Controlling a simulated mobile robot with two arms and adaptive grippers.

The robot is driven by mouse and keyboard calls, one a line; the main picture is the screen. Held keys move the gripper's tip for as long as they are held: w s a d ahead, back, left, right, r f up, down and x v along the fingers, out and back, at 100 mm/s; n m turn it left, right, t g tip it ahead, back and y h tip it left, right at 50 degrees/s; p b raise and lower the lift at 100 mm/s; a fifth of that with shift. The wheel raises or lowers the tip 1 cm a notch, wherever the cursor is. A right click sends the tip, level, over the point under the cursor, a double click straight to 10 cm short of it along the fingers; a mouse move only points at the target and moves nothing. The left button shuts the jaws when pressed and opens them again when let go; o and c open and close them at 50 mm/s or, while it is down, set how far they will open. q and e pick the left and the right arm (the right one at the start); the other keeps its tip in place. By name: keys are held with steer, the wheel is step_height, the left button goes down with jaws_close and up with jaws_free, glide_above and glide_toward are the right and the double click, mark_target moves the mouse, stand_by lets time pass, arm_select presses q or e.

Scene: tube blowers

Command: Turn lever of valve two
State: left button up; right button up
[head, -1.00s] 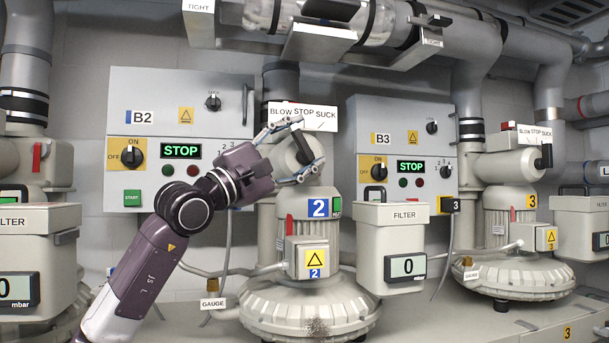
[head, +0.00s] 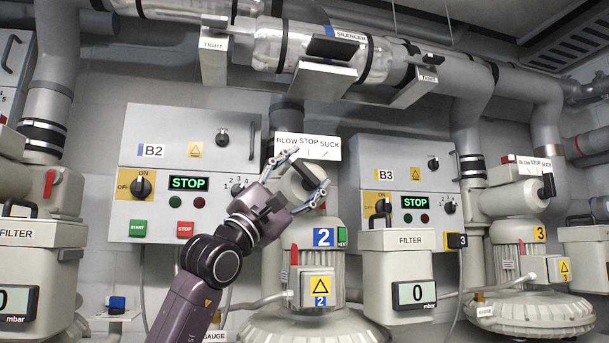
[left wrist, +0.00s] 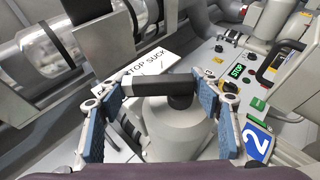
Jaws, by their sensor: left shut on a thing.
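Valve two's black lever (head: 303,177) sits on the grey valve head above blower 2, below a white BLOW STOP SUCK sign (head: 307,147). In the head view it tilts up and to the left, towards the BLOW side. My left gripper (head: 309,170) has its fingers on either side of this lever. The sign (left wrist: 140,70) lies just behind. My right gripper is not in view.
Panel B2 (head: 150,185) stands behind my left arm and reads STOP. Panel B3 (head: 372,165) and the filter box (head: 410,268) are at the right of blower 2. A clear silencer pipe (head: 285,45) runs overhead. Blower three (head: 510,235) stands further right.

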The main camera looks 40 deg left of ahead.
arm_select(q)
steer(key=shift+s+a+r, duration=0.1)
steer(key=shift+s+r, duration=0.05)
steer(key=shift+r, duration=0.05)
steer(key=o, duration=1.1)
steer(key=shift+f, duration=0.2)
steer(key=shift+v, duration=5.9)
